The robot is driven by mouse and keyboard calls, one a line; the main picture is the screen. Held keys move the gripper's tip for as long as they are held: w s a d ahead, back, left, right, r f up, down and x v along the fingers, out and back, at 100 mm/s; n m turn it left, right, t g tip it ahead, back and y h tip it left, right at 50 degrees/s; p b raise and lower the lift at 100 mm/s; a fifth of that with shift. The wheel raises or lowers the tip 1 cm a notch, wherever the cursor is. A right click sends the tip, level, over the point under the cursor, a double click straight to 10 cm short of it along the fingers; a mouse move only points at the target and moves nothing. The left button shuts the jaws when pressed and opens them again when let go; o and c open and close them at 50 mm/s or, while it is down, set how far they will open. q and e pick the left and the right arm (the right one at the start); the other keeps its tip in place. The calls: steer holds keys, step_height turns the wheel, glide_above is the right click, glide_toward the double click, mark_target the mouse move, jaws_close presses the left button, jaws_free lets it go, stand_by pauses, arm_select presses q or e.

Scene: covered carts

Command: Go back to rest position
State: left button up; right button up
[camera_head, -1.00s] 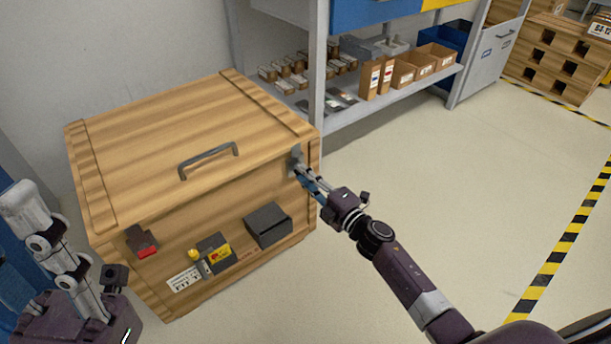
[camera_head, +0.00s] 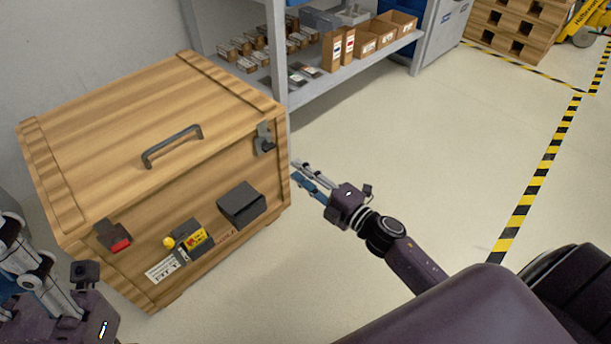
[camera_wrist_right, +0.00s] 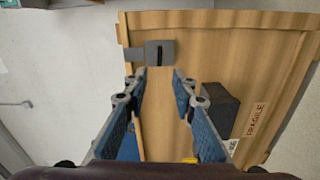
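My right gripper (camera_head: 306,178) is just right of the wooden crate (camera_head: 150,130), apart from its right front corner, with nothing in it. In the right wrist view my right gripper (camera_wrist_right: 160,78) has its two fingers spread, and the crate's front (camera_wrist_right: 225,60) lies ahead. A grey latch (camera_head: 264,140) at the crate's upper right corner also shows between and beyond the fingertips in the right wrist view (camera_wrist_right: 158,53). The crate's lid is down. My left gripper (camera_head: 25,260) is at the lower left, partly cut off by the frame; its fingers overlap in view.
A grey shelf (camera_head: 370,58) with cardboard bins stands behind. The floor (camera_head: 430,150) to the right is clear, with striped tape (camera_head: 535,185).

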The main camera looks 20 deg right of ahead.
steer(key=shift+v, duration=0.85)
